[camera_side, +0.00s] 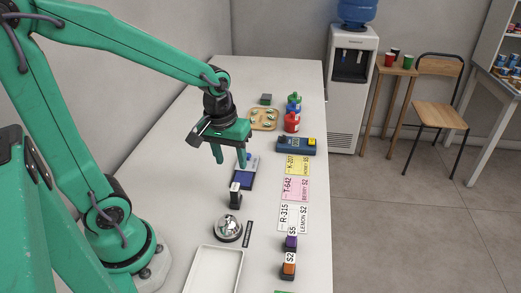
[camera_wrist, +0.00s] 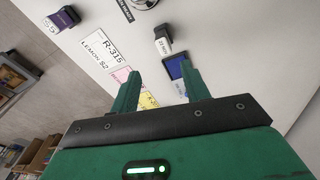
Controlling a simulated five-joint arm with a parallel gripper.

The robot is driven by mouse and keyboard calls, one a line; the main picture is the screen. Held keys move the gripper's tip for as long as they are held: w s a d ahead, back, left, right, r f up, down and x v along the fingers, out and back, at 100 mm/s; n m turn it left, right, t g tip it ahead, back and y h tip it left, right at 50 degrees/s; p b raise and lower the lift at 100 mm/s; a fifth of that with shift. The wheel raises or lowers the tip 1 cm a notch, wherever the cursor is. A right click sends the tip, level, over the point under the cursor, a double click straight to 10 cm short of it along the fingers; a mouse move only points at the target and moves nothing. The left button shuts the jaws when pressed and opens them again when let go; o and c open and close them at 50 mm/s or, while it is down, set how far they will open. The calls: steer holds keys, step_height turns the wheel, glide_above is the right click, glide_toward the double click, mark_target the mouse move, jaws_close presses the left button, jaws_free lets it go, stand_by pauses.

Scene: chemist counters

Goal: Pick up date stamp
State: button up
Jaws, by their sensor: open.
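The date stamp (camera_side: 235,196) is a small upright dark block with a white face, standing on the white counter between the bell and the ink pad. In the wrist view the date stamp (camera_wrist: 162,41) shows a white printed label, just beyond my fingertips. My gripper (camera_side: 231,163) is open and empty, above the counter near the blue ink pad (camera_side: 243,173). In the wrist view my gripper (camera_wrist: 160,71) has its two green fingers apart, with the ink pad (camera_wrist: 174,67) partly hidden behind the right finger. The fingers do not touch the stamp.
A silver bell (camera_side: 229,229) and a white tray (camera_side: 214,268) stand nearer the camera. Yellow, pink and white label cards (camera_side: 294,190) lie to the right. Purple (camera_side: 291,243) and orange (camera_side: 288,269) stamps stand at the right edge. A wooden tray (camera_side: 264,119) and bottles (camera_side: 292,122) are farther back.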

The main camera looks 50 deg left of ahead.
mark_target(235, 186)
steer(key=shift+w+a+f+n+g, duration=0.25)
steer(key=shift+f+n, duration=0.15)
steer(key=shift+f, duration=0.45)
steer(key=shift+w+a+f+n+g, duration=0.15)
steer(key=shift+f+n+g, duration=0.2)
steer(key=shift+f, duration=0.5)
steer(key=shift+w+a+f+n+g, duration=0.2)
steer(key=shift+f+n, duration=0.25)
steer(key=shift+f, duration=0.4)
steer(key=shift+f, duration=1.3)
steer(key=shift+d+f, duration=0.1)
steer(key=shift+s+d+f, duration=0.1)
steer(key=shift+d+f, duration=0.05)
steer(key=shift+f, duration=2.35)
jaws_close()
